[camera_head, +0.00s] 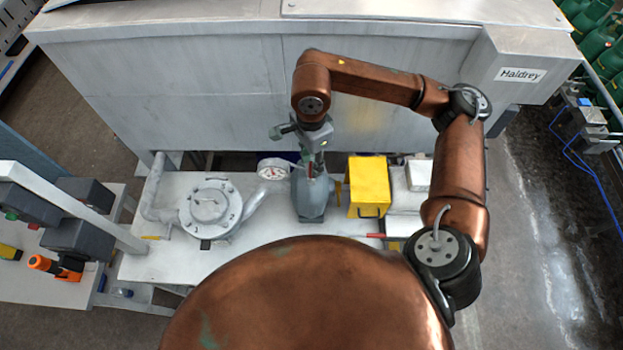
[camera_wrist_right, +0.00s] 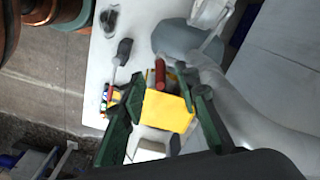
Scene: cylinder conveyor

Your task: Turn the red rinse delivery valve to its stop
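A red handle (camera_wrist_right: 160,72) stands out in the right wrist view, between the grey pump-like body (camera_wrist_right: 188,38) and the yellow box (camera_wrist_right: 168,112). In the head view, a small red part (camera_head: 310,171) shows at the grey body (camera_head: 313,197), just below my right gripper (camera_head: 308,155). The wrist view shows my right gripper (camera_wrist_right: 163,78) open, its dark green fingers spread on both sides of the red handle with gaps. I cannot tell how deep the handle sits between them. Its turned position is unclear. My left gripper is in neither view.
The white bench (camera_head: 150,268) carries a flanged round fitting (camera_head: 210,207), a dial gauge (camera_head: 272,169) and the yellow box (camera_head: 368,185). A large grey machine wall (camera_head: 180,90) stands close behind.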

